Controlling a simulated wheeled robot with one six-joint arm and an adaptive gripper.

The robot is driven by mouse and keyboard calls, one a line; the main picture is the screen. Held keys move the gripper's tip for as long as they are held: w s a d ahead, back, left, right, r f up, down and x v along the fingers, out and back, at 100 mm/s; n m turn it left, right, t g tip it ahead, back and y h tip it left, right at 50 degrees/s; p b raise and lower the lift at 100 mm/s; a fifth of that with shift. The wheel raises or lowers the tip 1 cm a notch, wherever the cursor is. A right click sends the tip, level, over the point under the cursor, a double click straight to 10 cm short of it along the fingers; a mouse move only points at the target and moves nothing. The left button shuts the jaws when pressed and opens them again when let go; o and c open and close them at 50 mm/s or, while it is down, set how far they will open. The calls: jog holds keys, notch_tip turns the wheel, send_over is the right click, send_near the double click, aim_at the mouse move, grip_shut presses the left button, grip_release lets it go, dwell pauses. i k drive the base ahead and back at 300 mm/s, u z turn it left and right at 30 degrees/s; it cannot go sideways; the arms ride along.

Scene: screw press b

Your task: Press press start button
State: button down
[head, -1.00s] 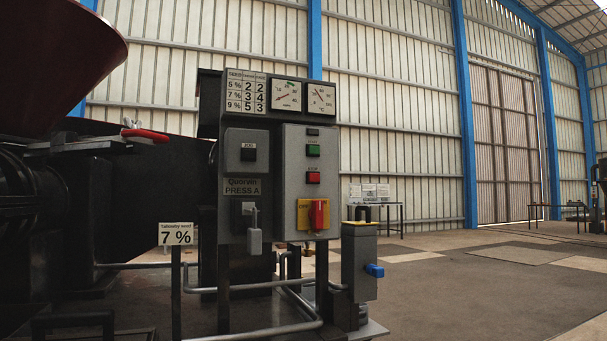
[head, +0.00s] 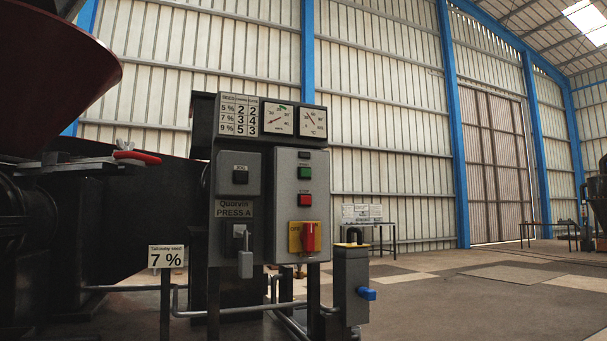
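The press control panel stands at centre-left in the head view, with a grey box (head: 286,215) on its right half. A green button (head: 304,173), likely the start button, sits near the top of that box. A red button (head: 304,200) is just below it. A red rotary switch (head: 308,237) on a yellow plate is lower down. A black button (head: 240,175) is on the smaller left box above the label "Quorvin PRESS A". My gripper is not in view.
A grey lever (head: 245,262) projects from the panel's lower left. A grey post box with a blue knob (head: 366,294) stands right of the panel. A "7 %" sign (head: 166,256) stands left. A dark red hopper (head: 50,65) is upper left. Floor to the right is open.

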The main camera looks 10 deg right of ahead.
aim_at(305, 173)
jog(key=k, duration=1.2)
jog(key=z, duration=0.75)
jog(key=i, duration=1.45)
jog(key=u, duration=0.75)
